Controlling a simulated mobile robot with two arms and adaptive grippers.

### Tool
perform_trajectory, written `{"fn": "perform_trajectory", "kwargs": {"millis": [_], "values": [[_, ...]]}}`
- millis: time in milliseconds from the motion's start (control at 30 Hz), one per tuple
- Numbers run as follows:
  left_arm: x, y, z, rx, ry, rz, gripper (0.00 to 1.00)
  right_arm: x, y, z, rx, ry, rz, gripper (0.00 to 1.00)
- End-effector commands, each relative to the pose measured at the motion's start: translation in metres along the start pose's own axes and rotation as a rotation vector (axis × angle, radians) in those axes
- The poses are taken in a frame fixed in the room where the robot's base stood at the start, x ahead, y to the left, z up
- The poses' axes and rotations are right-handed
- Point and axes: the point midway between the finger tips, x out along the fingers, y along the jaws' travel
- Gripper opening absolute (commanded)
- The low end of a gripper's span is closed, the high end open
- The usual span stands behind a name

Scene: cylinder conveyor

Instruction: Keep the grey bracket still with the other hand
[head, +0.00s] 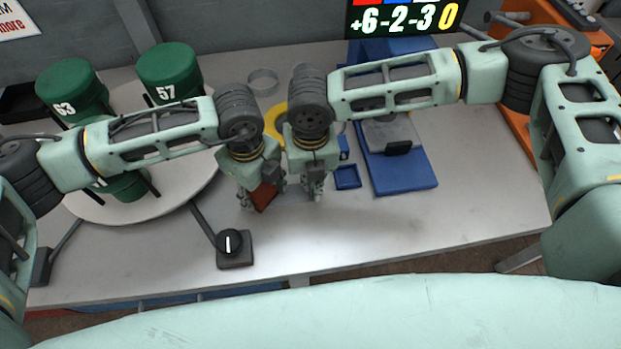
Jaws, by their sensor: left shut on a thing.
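My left gripper (259,200) is shut on a red-brown block (264,197), held tilted above the table near its front middle. My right gripper (316,191) points down just to the right of it, close beside it. Its fingers are small and partly merged with their own shadowed parts, so I cannot tell whether they are open or shut. I cannot make out the grey bracket for certain. A flat grey piece (391,131) lies on a blue stand (405,177) to the right, partly under my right arm.
Green numbered cylinders (168,68) stand on a round white turntable (187,190) at the left. A black knob box (234,249) sits near the front edge. A yellow ring (271,122) and a small blue tray (347,177) are near the grippers. The right front table (480,190) is clear.

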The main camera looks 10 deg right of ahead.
Motion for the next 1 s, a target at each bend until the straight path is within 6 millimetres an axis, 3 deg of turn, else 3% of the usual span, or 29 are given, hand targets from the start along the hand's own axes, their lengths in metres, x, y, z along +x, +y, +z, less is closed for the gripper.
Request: {"fn": "perform_trajectory", "kwargs": {"millis": [333,1000], "values": [[0.001,0.001,0.001,0.0,0.001,0.0,0.24,0.003,-0.001,-0.003,-0.002,0.006,-0.002,0.0],[0.001,0.03,0.03,-0.002,0.0,0.002,0.24,0.003,-0.001,-0.002,-0.001,0.006,-0.004,0.0]]}}
